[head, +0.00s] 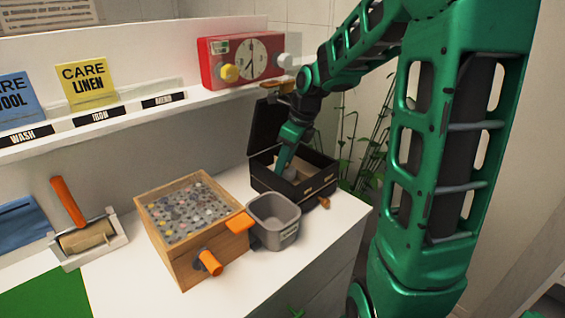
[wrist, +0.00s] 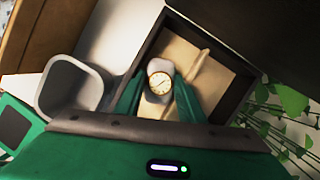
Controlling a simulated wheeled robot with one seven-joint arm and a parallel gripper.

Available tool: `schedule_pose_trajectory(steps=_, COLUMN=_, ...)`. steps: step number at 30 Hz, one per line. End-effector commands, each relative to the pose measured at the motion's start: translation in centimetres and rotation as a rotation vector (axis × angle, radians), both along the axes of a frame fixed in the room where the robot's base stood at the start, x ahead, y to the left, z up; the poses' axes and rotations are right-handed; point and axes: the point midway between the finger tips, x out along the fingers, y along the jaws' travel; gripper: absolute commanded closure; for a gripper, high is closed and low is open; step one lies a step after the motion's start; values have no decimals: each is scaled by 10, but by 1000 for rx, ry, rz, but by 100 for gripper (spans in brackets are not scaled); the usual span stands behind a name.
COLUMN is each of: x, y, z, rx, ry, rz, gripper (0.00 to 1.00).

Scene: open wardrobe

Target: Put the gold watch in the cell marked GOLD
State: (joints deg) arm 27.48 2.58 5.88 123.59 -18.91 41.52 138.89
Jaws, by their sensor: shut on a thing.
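My gripper (wrist: 159,95) reaches down into an open dark box (head: 264,176) with a raised lid. In the wrist view its two green fingers are shut on a gold watch (wrist: 160,83) with a round pale face and gold rim. A white rounded piece shows beside the watch face. The watch is over the tan inside of the box (wrist: 144,65), where a raised divider runs across. I cannot tell whether the watch touches the box floor. In the head view the watch is too small to make out clearly. No GOLD marking is readable.
A grey bin (head: 274,220) stands left of the box, beside a wooden case (head: 178,262) of small coloured pieces with orange handles. A red clock device (head: 242,60) sits on the shelf above. Plants (head: 366,150) stand right of the box. The white counter front is partly free.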

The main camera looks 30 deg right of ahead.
Motion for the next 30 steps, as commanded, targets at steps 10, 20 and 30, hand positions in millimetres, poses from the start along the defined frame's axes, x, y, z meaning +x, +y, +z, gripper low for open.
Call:
schedule_pose_trajectory(steps=10, x=0, y=0, z=-2, rx=0, ry=0, rz=1, gripper=92)
schedule_pose_trajectory(steps=20, x=0, y=0, z=-8, rx=1, ry=0, rz=1, gripper=92)
schedule_pose_trajectory(steps=30, x=0, y=1, z=-11, rx=1, ry=1, rz=2, gripper=43)
